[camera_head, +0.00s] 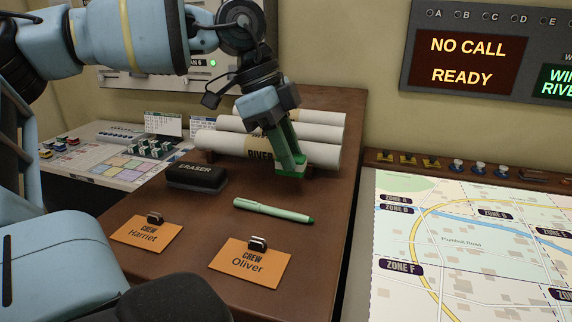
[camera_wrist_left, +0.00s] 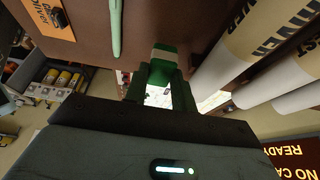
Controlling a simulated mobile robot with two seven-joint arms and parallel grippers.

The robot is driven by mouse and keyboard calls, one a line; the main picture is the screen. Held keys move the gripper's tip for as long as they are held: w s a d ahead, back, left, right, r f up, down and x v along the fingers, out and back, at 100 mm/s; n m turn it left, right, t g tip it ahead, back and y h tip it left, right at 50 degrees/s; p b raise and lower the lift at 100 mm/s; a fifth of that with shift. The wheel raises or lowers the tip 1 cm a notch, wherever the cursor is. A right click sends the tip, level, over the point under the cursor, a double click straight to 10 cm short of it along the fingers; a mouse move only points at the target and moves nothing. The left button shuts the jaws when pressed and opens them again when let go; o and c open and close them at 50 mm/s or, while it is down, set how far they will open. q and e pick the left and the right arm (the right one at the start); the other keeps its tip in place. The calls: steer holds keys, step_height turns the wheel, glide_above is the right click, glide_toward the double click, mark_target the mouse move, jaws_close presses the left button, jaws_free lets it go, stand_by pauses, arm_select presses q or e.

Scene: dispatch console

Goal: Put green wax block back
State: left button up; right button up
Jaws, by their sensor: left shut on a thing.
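The green wax block (camera_head: 291,171) is at the tips of my left gripper (camera_head: 289,155), which is shut on it. The fingers point down and hide part of the block. In the head view it is at the front right end of the stacked rolls, above the brown desktop; I cannot tell whether it touches the desk. In the left wrist view the block (camera_wrist_left: 165,52) shows pale and green between the dark green fingers (camera_wrist_left: 161,76). My right gripper is not in view.
White map rolls (camera_head: 322,134) lie stacked behind the gripper. A black eraser (camera_head: 196,177), a pale green marker (camera_head: 272,210) and two orange crew cards, Harriet (camera_head: 146,235) and Oliver (camera_head: 249,267), lie on the brown desktop (camera_head: 335,235). A map table (camera_head: 470,260) stands at the right.

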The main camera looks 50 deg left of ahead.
arm_select(q)
steer(key=shift+f+p, duration=0.3)
steer(key=shift+f, duration=1.45)
steer(key=shift+f, duration=0.2)
steer(key=o, duration=0.9)
steer(key=shift+r, duration=0.15)
steer(key=v, duration=1.2)
steer(key=shift+d, duration=0.1)
